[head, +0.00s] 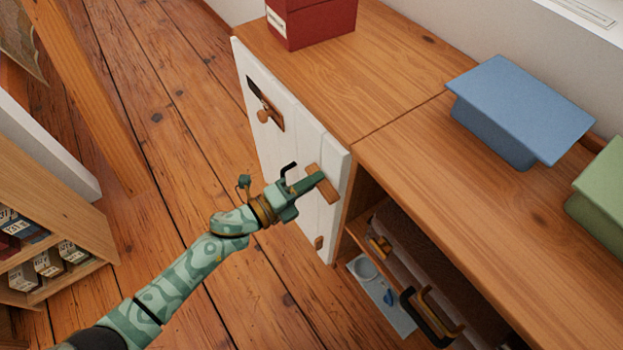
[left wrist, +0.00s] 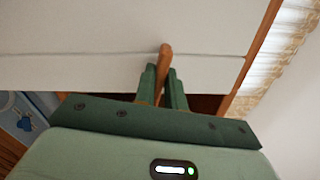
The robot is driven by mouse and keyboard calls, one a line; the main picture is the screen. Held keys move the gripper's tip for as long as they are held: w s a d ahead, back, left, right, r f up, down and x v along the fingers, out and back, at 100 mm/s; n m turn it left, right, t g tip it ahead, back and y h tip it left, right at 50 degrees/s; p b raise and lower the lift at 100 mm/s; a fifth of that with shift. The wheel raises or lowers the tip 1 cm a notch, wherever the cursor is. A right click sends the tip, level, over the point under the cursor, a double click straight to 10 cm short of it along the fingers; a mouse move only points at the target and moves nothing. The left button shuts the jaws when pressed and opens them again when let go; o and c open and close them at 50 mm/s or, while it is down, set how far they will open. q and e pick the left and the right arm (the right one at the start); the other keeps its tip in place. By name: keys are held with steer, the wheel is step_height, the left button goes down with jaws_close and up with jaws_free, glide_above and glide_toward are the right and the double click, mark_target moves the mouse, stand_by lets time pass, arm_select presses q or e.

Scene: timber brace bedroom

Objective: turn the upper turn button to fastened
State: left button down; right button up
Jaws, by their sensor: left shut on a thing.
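The upper turn button (head: 328,190) is a small wooden bar on the white plank door (head: 290,150), close to the door's right edge. In the head view it slants roughly along the line of the door's top edge. My left gripper (head: 319,178) is at the bar, shut on it. In the left wrist view the bar (left wrist: 165,56) stands out between the two green fingers (left wrist: 161,82), nearly in line with them. A second, smaller wooden button (head: 319,243) sits lower on the door, clear of the gripper. My right gripper is not in view.
The door has a round wooden knob (head: 263,115) on its left part. Right of the door is an open shelf with a black-handled thing (head: 425,315). A red box (head: 310,22) and a blue box (head: 520,105) stand on the wooden top.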

arm_select(q)
steer(key=shift+f+n+p, duration=0.15)
steer(key=shift+n+p, duration=0.15)
steer(key=shift+n, duration=0.8)
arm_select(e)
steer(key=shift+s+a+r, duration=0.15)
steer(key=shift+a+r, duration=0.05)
arm_select(q)
steer(key=shift+a, duration=0.1)
steer(key=c, duration=1.5)
jaws_free()
steer(key=shift+o, duration=0.2)
